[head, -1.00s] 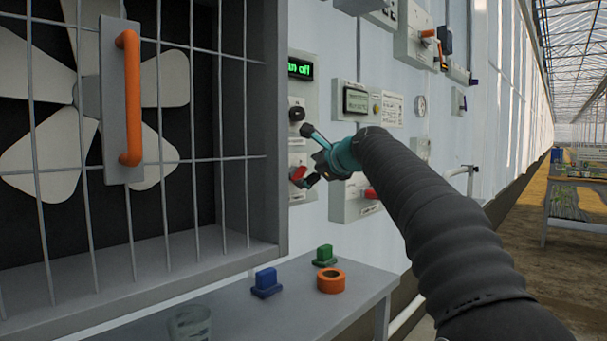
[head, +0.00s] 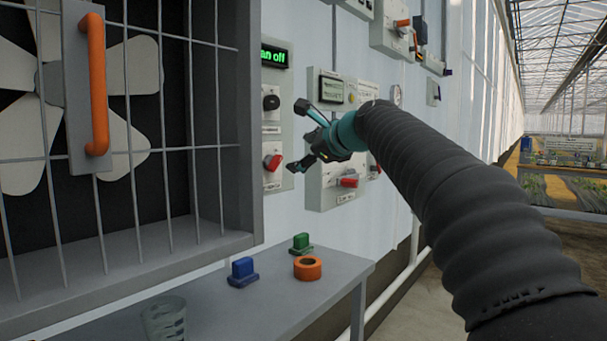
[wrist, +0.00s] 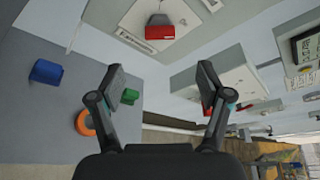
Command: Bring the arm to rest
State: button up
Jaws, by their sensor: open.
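My gripper (head: 307,135) is open and empty in the head view, in front of the wall panels at the end of my black-sleeved arm. Its two fingers also show spread apart in the wrist view (wrist: 163,88), with nothing between them. A red switch (head: 347,182) is on the box behind and below my gripper.
A grey bench (head: 250,310) below holds a blue block (head: 242,271), a green block (head: 301,244), an orange ring (head: 307,267) and a clear cup (head: 165,320). A caged fan with an orange handle (head: 97,85) fills the left. An aisle lies open at the right.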

jog(key=s+d+f+n+g+h, duration=0.1)
jog(key=s+d+f+n, duration=0.2)
jog(key=f, duration=0.4)
jog(key=s+d+f+n+g+h, duration=0.1)
jog(key=s+f+n+g+h, duration=0.1)
jog(key=f+n, duration=0.4)
jog(key=s+d+f+n+g+h, duration=0.1)
jog(key=s+f+n, duration=0.2)
jog(key=f, duration=0.5)
jog(key=s+d+f+n+h, duration=0.1)
jog(key=s+f, duration=0.4)
jog(key=s, duration=0.5)
jog(key=s+d+f+n+g+h, duration=0.1)
jog(key=s+d+f+n+h, duration=0.1)
jog(key=s+d+f, duration=0.4)
jog(key=s+d+f+n+g+h, duration=0.1)
jog(key=s+d+f+n, duration=0.3)
jog(key=s, duration=1.2)
jog(key=shift+d+f+h, duration=0.2)
jog(key=shift+f+h, duration=0.1)
jog(key=shift+f, duration=0.95)
